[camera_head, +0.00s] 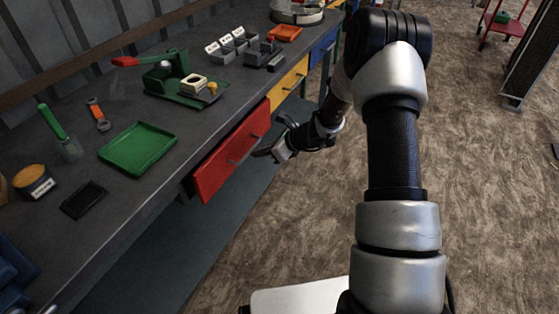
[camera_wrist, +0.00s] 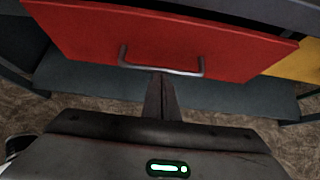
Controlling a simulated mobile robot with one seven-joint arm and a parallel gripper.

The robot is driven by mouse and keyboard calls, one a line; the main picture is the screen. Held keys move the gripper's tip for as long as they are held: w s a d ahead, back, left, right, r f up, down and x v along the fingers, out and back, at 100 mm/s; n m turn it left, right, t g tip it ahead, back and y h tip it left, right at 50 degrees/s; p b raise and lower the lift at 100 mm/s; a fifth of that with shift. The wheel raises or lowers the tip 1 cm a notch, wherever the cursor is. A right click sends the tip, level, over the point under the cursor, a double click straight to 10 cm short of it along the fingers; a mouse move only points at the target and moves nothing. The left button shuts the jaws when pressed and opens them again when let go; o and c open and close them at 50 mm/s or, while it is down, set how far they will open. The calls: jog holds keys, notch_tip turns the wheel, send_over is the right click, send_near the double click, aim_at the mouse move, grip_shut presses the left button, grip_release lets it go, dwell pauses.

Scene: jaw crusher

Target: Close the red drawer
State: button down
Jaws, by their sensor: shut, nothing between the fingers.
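The red drawer (camera_head: 232,155) is under the grey workbench's front edge. It stands out a little from the bench, with a dark gap at its left end. Its metal bar handle (camera_wrist: 160,68) runs across the red front in the wrist view. My gripper (camera_head: 262,153) is in front of the drawer, just right of the handle in the head view. In the wrist view my gripper's fingers (camera_wrist: 161,82) are together, with their tips at the handle's middle. I cannot tell whether they touch it. Nothing is seen between them.
The yellow drawer (camera_head: 288,84) and blue drawer (camera_head: 323,47) sit farther along the bench (camera_head: 108,190). On top are a green tray (camera_head: 138,148), a green press with a red handle (camera_head: 170,72) and small grey bins (camera_head: 235,44).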

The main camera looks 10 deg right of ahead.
aim_at(240, 149)
jog(key=w+a, duration=0.2)
jog(key=a, duration=0.1)
jog(key=shift+w+a, duration=0.15)
jog(key=shift+w+a+r, duration=0.1)
jog(key=shift+w+a, duration=0.05)
jog(key=shift+a, duration=0.05)
